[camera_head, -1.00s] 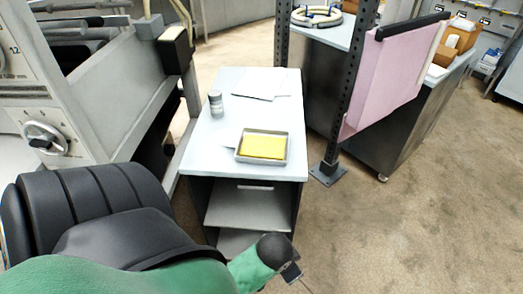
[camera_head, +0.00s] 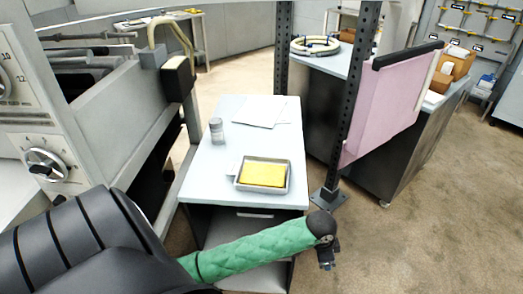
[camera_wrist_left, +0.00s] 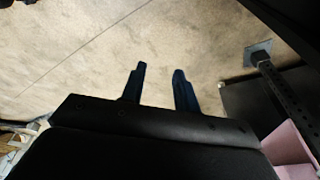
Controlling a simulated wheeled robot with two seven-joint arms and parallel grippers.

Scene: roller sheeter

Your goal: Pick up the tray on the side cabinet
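The tray (camera_head: 237,186) is a small shallow metal tray with a yellow slab (camera_head: 263,175) in it. It lies flat near the front right corner of the white top of the side cabinet (camera_head: 205,170). My left gripper (camera_head: 327,257) is in front of the cabinet's right front corner, apart from the tray. In the left wrist view its two fingers (camera_wrist_left: 159,82) stand apart with nothing between them, over bare floor. My right gripper is in neither view.
A grey can (camera_head: 216,131) and white sheets (camera_head: 259,112) lie further back on the cabinet top. A dark perforated post (camera_head: 352,100) with a pink panel (camera_head: 385,105) stands to the right. A machine with a dial (camera_head: 45,163) is at left. Floor is clear at right.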

